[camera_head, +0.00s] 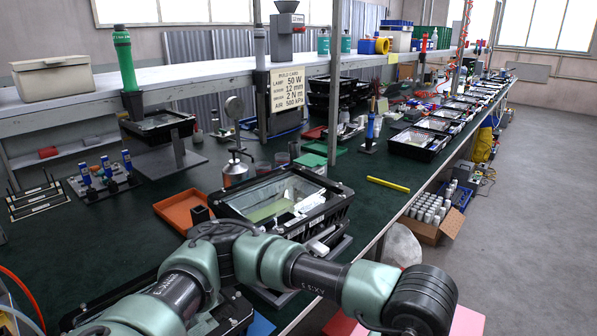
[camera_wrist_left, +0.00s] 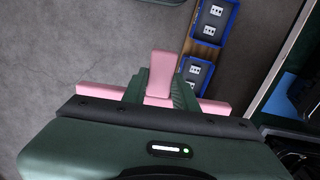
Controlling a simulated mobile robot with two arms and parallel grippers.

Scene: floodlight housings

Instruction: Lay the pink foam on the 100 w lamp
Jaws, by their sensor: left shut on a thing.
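My left gripper (camera_wrist_left: 160,88) is shut on the pink foam (camera_wrist_left: 158,70). In the left wrist view a pink upright part stands between its fingers, and pink ends stick out on both sides. In the head view the foam (camera_head: 467,321) shows at the lower right, beyond the bench's front edge and over the floor; my wrist hides the gripper there. An open floodlight housing (camera_head: 330,212) with a glass front sits on the bench in the middle. I cannot read a wattage on it. Other housings (camera_head: 418,142) stand farther along the bench. My right gripper is not in view.
A sign (camera_head: 288,90) reads build card, lamp 50 W. An orange tray (camera_head: 182,211) lies left of the near housing, and a yellow bar (camera_head: 388,184) to its right. A cardboard box of white cylinders (camera_head: 431,222) stands beside the bench. Floor at the right is clear.

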